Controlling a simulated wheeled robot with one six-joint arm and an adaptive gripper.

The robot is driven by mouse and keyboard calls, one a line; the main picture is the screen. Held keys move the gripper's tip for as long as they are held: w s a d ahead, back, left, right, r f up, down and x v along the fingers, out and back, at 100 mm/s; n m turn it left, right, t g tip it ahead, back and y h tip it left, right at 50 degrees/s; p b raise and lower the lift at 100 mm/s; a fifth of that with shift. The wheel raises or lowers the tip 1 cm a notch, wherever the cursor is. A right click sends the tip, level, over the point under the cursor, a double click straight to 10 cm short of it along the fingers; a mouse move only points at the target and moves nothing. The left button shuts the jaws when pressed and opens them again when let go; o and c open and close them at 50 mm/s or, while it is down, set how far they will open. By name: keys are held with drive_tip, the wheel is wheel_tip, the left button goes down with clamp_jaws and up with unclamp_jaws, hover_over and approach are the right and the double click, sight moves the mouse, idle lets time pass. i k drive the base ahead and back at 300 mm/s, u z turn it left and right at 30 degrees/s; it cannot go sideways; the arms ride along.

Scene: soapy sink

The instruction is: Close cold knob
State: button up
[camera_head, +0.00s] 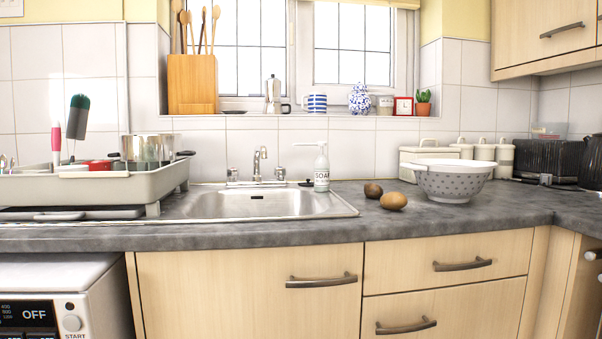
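A chrome tap (257,168) stands at the back edge of the steel sink (335,207). It has a left knob (232,174) and a right knob (280,173), one on each side of the spout. The knobs are too small to tell which is the cold one or how far each is turned. I cannot make out any water running from the spout. My gripper is not in view.
A white soap bottle (321,172) stands close right of the right knob. A dish rack (100,188) stands left of the sink. Two potatoes (393,201) and a colander (452,183) are to the right. The counter front (300,234) is clear.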

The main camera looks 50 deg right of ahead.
sight(280, 172)
drive_tip(key=z, duration=1.2)
